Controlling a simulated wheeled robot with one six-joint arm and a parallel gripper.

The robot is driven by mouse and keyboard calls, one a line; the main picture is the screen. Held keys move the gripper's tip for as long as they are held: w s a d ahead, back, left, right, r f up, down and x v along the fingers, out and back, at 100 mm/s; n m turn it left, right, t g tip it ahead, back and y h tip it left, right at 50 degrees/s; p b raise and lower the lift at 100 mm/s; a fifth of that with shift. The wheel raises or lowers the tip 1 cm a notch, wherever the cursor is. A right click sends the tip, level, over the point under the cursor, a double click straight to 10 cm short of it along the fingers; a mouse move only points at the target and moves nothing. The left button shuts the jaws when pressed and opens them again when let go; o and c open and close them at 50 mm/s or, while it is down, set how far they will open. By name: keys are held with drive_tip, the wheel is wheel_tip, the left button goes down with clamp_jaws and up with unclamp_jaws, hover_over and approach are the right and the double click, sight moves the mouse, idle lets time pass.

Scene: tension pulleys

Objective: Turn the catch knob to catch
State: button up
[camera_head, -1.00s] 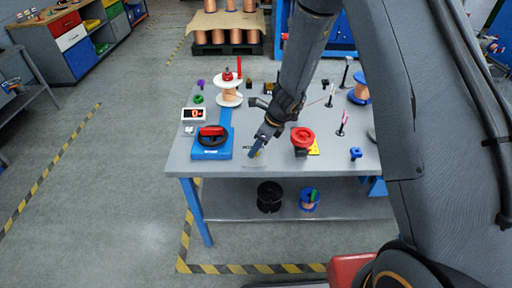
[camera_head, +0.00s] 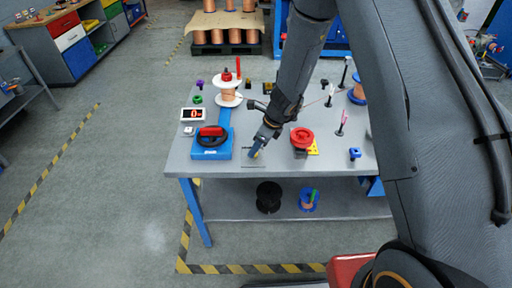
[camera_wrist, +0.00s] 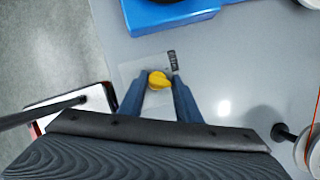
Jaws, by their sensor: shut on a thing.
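The catch knob is a yellow knob (camera_wrist: 158,80) on a pale plate (camera_wrist: 130,70) with a small dark label, seen in the wrist view. My gripper (camera_wrist: 159,88) has its two blue fingers on either side of the knob and is shut on it. In the head view my gripper (camera_head: 256,150) points down at the table just right of the blue base with the black handwheel. The knob is mostly hidden by the fingers there, and I cannot read which way it is turned.
The blue base (camera_head: 203,153) with a black wheel and red handle stands left of my gripper. A red spool-like part (camera_head: 302,137) stands to its right. The table's front edge (camera_head: 240,172) is close.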

drive_tip(key=n, duration=0.1)
drive_tip(key=n+g, duration=0.1)
drive_tip(key=shift+s+a+f+n+y, duration=0.1)
drive_tip(key=shift+s+a+n+y, duration=0.05)
drive_tip(key=shift+s+n+y, duration=0.15)
drive_tip(key=n, duration=0.1)
drive_tip(key=n+g, duration=0.1)
drive_tip(key=n, duration=0.1)
drive_tip(key=shift+w+f+n+g, duration=0.1)
drive_tip(key=shift+f+n+g, duration=0.05)
drive_tip(key=shift+n+g, duration=0.15)
drive_tip(key=n+b, duration=0.1)
drive_tip(key=n, duration=0.1)
drive_tip(key=n+g+b, duration=0.1)
drive_tip(key=n, duration=0.1)
drive_tip(key=shift+w+g+b, duration=0.1)
drive_tip(key=shift+g+b, duration=0.2)
drive_tip(key=shift+b, duration=0.1)
drive_tip(key=shift+w+n+g+h+b, duration=0.1)
drive_tip(key=shift+n+g+h+b, duration=0.55)
drive_tip(key=shift+n, duration=1.05)
drive_tip(key=o, duration=0.9)
drive_tip(key=shift+w+r, duration=0.15)
drive_tip(key=shift+r, duration=0.05)
